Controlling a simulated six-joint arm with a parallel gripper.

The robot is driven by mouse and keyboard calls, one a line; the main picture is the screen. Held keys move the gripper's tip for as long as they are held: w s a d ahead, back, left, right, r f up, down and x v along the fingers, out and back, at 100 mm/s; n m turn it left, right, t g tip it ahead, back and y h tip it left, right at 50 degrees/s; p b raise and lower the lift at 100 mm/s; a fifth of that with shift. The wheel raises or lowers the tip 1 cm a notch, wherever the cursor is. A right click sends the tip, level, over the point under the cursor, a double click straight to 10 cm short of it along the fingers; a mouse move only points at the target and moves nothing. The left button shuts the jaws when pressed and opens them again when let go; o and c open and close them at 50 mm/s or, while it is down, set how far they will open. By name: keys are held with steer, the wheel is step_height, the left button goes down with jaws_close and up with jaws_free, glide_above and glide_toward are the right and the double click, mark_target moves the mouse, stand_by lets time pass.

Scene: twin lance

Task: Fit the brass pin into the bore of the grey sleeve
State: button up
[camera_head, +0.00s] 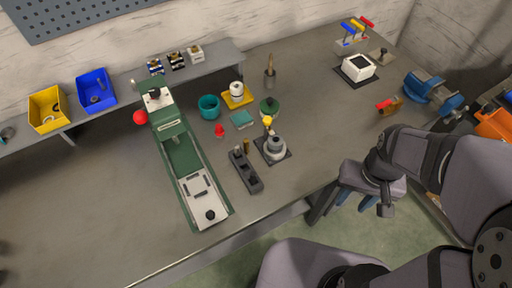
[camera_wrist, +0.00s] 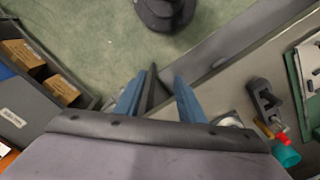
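A small upright brass pin (camera_head: 247,146) stands at the far end of a dark grey block (camera_head: 244,172) on the bench. The grey sleeve (camera_head: 275,146) appears to be the round stepped part on a dark square plate, just right of the block; its bore cannot be made out. My gripper (camera_head: 355,201) is off the bench's front edge, to the right of both, with its blue fingers pointing down. In the wrist view my gripper (camera_wrist: 160,80) has its fingers apart and nothing held. The dark block (camera_wrist: 264,101) also shows there at the right.
A green machine (camera_head: 180,150) with a red knob stands left of the block. A teal cup (camera_head: 209,107), a red part (camera_head: 219,130) and a yellow-topped part (camera_head: 267,121) are close by. A blue vise (camera_head: 432,92) is at the right. Bench in front of the white box (camera_head: 358,67) is mostly clear.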

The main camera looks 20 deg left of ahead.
steer(key=w+a+r+m, duration=0.1)
steer(key=w+a, duration=0.4)
steer(key=w, duration=0.1)
steer(key=m, duration=0.6)
glide_above(246, 140)
steer(key=shift+s+r+b, duration=0.25)
steer(key=shift+r+b, duration=0.05)
steer(key=shift+r, duration=0.1)
steer(key=shift+w+f+p, duration=0.2)
steer(key=shift+f+p, duration=1.35)
steer(key=shift+f, duration=2.1)
jaws_close()
